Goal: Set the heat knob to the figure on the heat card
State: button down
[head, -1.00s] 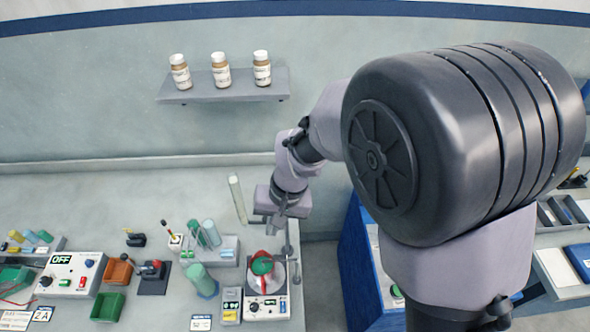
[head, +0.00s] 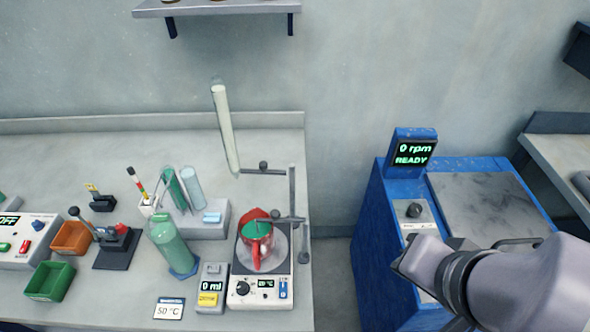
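The heat card (head: 169,309) lies on the bench front and reads 50 °C. The hotplate (head: 262,290) stands to its right. Its black heat knob (head: 243,288) is on the front panel, left of a small display that seems to read 20 °C. The knob's pointer is too small to read. A red vessel with green contents (head: 257,240) stands on the hotplate's round top. The end of my arm, with my gripper (head: 402,264), shows at lower right over the blue machine, well right of the knob and apart from it. Its fingers cannot be made out.
A clamp stand (head: 291,205) rises at the hotplate's right side, its rods reaching over the plate. A dispenser box reading 0 ml (head: 211,287) stands close left of the hotplate. A blue machine (head: 378,240) with a 0 rpm display stands right, beyond a gap.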

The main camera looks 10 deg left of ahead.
aim_at(242, 289)
jog(key=u, duration=1.45)
jog(key=k, duration=0.2)
jog(key=i+j+z, duration=0.35)
jog(key=j+z, duration=0.15)
